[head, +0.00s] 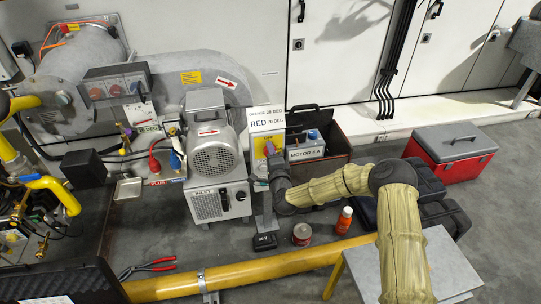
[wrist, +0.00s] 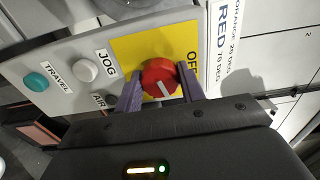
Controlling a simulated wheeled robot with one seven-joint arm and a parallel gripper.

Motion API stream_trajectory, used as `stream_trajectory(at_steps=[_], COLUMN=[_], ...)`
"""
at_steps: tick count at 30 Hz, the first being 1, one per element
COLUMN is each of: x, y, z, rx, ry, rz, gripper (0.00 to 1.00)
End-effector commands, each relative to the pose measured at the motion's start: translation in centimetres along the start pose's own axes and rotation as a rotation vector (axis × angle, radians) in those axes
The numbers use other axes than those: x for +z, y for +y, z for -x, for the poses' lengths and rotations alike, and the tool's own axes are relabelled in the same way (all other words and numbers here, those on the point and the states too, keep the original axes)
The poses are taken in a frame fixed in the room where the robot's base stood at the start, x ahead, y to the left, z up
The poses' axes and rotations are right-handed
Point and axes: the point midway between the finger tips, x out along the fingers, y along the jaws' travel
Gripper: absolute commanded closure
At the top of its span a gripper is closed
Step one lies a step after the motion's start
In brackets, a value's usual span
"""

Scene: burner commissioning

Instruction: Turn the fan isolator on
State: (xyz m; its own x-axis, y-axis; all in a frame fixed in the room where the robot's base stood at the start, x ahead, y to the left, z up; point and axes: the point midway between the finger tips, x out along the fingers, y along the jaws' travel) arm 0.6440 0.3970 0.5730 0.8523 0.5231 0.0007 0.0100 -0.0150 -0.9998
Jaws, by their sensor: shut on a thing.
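The fan isolator is a round red knob (wrist: 157,72) on a yellow plate (wrist: 134,48) on a grey panel. A white mark on the knob slants down and to the right in the wrist view. The word OFF shows at the plate's right side. My gripper (wrist: 160,84) has its two purple fingers on either side of the knob and is shut on it. In the head view my gripper (head: 270,151) reaches the yellow plate (head: 259,144) from the right and hides the knob.
White JOG (wrist: 87,69) and teal TRAVEL (wrist: 36,82) buttons sit left of the knob. A RED temperature label (head: 266,121) stands above the plate. A grey fan unit (head: 213,158) is left of it. A MOTOR 4 A box (head: 305,153), orange bottle (head: 344,220) and can (head: 302,234) are near my arm.

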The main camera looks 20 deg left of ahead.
Motion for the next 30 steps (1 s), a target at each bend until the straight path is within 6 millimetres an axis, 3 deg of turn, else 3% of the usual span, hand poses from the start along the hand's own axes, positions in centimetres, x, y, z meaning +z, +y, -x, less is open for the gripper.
stream_trajectory(at_steps=[12,28,29,30], x=[-0.18,-0.12,-0.12,-0.11], y=[0.29,0.28,0.28,0.28], z=[0.08,0.09,0.09,0.09], rx=[0.005,0.006,0.006,0.006], ry=[0.003,0.003,0.003,0.003], rz=[-0.230,-0.260,-0.260,-0.259], gripper=[0.84,0.84,0.55,0.47])
